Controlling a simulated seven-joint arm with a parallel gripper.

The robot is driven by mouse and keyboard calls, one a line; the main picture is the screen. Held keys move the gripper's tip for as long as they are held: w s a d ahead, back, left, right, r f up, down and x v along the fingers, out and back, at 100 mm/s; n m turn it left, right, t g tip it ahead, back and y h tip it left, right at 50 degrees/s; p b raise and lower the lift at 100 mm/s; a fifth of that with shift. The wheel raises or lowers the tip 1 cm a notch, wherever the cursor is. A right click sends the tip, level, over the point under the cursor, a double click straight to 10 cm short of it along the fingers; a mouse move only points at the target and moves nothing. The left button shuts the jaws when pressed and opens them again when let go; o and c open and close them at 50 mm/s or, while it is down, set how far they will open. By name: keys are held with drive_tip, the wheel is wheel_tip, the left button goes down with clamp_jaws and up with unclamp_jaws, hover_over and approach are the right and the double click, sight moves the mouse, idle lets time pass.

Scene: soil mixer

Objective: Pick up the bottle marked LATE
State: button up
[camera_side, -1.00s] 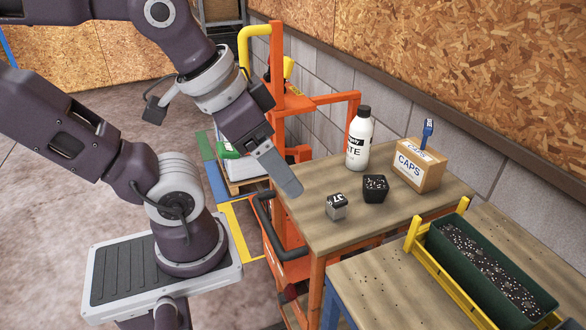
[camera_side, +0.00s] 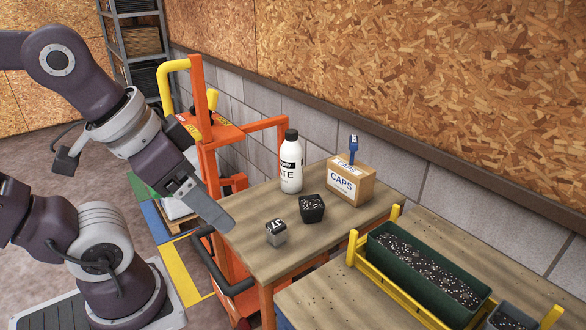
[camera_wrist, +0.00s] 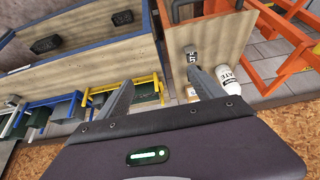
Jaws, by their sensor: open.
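The bottle (camera_side: 291,166) is white with a black cap and stands upright at the back of the wooden table. Its label shows "ATE"; the front of the word is turned out of sight. In the wrist view the white bottle (camera_wrist: 234,88) lies right of the right finger, outside the jaws, partly cut off by my gripper body. My gripper (camera_side: 222,217) is left of the bottle, by the table's left edge, apart from it. In the wrist view my gripper (camera_wrist: 162,90) has its two fingers wide apart with nothing held between them.
A CAPS box (camera_side: 350,183) with a blue tool on it stands right of the bottle. A dark pot (camera_side: 312,208) and a small grey cube (camera_side: 276,233) sit in front. A green planter (camera_side: 420,268) is in a yellow frame. An orange frame (camera_side: 205,130) stands behind.

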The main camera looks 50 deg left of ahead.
wheel_tip(320, 180, up, 5)
drive_tip(key=w+a+r+n+t+y, duration=0.2)
drive_tip(key=w+a+y, duration=0.1)
drive_tip(key=w+a, duration=0.8)
drive_tip(key=w+a+r+n+t+y, duration=0.1)
drive_tip(key=w+a+r+t+y, duration=0.25)
drive_tip(key=w+a, duration=0.65)
drive_tip(key=t+h, duration=0.2)
drive_tip(key=h, duration=0.2)
hover_over(283, 162)
wheel_tip(283, 162, down, 6)
drive_tip(key=shift+m, duration=0.4)
drive_tip(key=f, duration=2.1)
drive_tip(key=shift+s+f, duration=0.1)
drive_tip(key=shift+s, duration=0.25)
drive_tip(key=shift+w+f, duration=0.1)
drive_tip(key=shift+f, duration=0.25)
drive_tip(key=x, duration=0.7)
drive_tip(key=shift+d+r, duration=0.15)
drive_tip(key=shift+r, duration=0.1)
clamp_jaws()
